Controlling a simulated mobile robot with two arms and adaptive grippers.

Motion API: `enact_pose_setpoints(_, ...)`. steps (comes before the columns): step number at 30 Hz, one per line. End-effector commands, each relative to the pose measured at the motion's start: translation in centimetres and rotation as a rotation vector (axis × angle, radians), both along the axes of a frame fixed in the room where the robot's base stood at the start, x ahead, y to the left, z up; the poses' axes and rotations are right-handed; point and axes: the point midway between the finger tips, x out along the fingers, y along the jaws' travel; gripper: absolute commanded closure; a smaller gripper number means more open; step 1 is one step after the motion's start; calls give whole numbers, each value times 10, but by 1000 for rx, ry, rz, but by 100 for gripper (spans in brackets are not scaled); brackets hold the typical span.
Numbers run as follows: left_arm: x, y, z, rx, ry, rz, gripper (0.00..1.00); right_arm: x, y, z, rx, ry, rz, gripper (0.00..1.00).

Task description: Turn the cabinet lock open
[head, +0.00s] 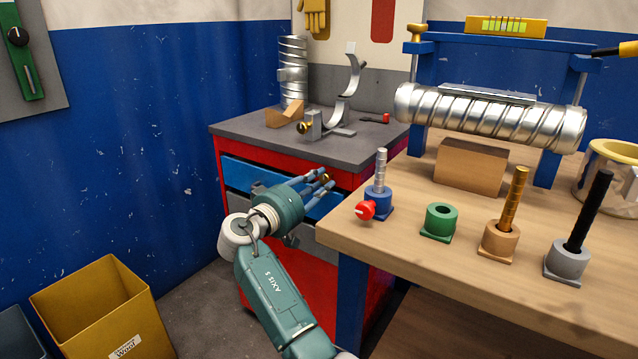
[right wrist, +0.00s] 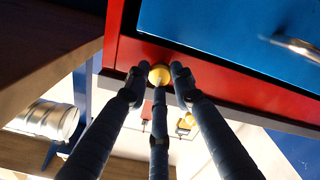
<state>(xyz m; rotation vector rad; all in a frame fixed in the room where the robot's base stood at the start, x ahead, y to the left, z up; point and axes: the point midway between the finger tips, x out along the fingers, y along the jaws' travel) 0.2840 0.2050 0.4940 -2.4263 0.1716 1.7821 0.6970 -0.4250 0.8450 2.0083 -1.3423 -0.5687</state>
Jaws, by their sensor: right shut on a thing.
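The red cabinet (head: 346,180) with a grey top stands behind the workbench; its upper drawer (head: 240,174) is blue. A round brass lock knob (right wrist: 159,74) sits on the red frame beside the blue drawer in the right wrist view. A small bit of the knob (head: 325,178) shows between my fingers in the head view. My right gripper (head: 326,181) is at the upper right of the cabinet front. Its three dark fingers (right wrist: 160,80) are closed around the knob. Which way the lock is turned cannot be told. My left gripper is not in view.
The wooden workbench (head: 400,280) stands close on the right, holding several coloured sockets and a spiral duct (head: 490,115) on a blue stand. A yellow bin (head: 105,310) is on the floor at left. A clamp (head: 315,125) and metal parts rest on the cabinet.

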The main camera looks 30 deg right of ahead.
Motion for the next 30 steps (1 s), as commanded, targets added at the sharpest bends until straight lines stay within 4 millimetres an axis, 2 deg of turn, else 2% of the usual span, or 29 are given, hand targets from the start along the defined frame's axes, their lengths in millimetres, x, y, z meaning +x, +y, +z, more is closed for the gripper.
enact_pose_setpoints(2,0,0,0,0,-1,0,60,1,1,0,-1,1,2,100)
enact_pose_setpoints(3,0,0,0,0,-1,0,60,1,1,0,-1,1,2,68)
enact_pose_setpoints(5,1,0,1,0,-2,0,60,0,1,0,-1,1,2,57)
enact_pose_setpoints(13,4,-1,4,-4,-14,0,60,0,1,0,0,0,1,57)
enact_pose_setpoints(17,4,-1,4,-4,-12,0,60,-2,8,0,-1,-1,3,57)
enact_pose_setpoints(30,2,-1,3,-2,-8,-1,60,-35,88,0,1,1,4,57)
